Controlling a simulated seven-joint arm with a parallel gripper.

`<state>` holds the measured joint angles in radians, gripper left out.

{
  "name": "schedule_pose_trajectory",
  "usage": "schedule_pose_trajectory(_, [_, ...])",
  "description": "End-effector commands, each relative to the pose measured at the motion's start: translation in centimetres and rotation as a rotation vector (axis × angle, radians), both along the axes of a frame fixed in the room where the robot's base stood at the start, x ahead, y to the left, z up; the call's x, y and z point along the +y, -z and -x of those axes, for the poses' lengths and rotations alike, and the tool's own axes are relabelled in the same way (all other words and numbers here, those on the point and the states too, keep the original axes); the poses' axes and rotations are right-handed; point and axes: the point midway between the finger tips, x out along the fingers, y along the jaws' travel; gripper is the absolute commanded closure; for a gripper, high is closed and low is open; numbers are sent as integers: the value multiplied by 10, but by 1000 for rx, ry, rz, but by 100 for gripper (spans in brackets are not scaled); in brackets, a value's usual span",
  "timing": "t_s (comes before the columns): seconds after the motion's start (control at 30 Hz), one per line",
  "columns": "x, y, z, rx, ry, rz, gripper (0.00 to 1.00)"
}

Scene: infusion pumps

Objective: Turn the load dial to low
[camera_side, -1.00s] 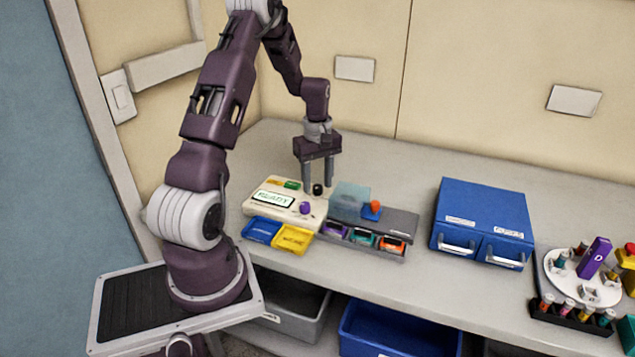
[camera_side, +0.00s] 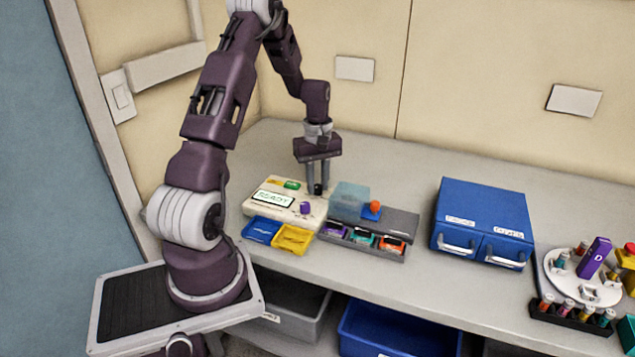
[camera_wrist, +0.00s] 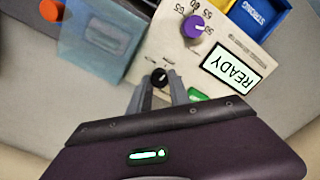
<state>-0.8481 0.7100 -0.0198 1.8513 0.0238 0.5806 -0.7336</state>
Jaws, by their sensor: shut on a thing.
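A cream pump unit (camera_side: 258,207) stands on the counter, with a display reading READY (camera_wrist: 231,66). On its top are a black dial (camera_wrist: 160,77) with a white pointer mark and a purple dial (camera_wrist: 195,26) with numbers around it. The small print beside the black dial is too small to read. My gripper (camera_side: 318,188) points down over the unit's right part, its fingers on either side of the black dial and shut on it. The black dial (camera_side: 318,189) is partly hidden by the fingers in the side view.
Blue (camera_side: 262,229) and yellow (camera_side: 293,238) trays sit in front of the unit. A grey module (camera_side: 398,222) with a clear blue cover (camera_side: 349,198) and an orange knob (camera_side: 375,206) stands close on the right. A blue drawer box (camera_side: 482,222) is farther right. The counter behind is clear.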

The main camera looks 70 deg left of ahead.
Motion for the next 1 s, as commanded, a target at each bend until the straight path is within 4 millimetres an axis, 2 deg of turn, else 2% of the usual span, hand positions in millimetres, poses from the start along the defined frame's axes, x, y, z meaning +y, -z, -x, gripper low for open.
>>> schedule_pose_trajectory(0.7, [0,-1,-1,-1,633,0,100])
schedule_pose_trajectory(1.0, [-1,-1,-2,-1,840,-1,100])
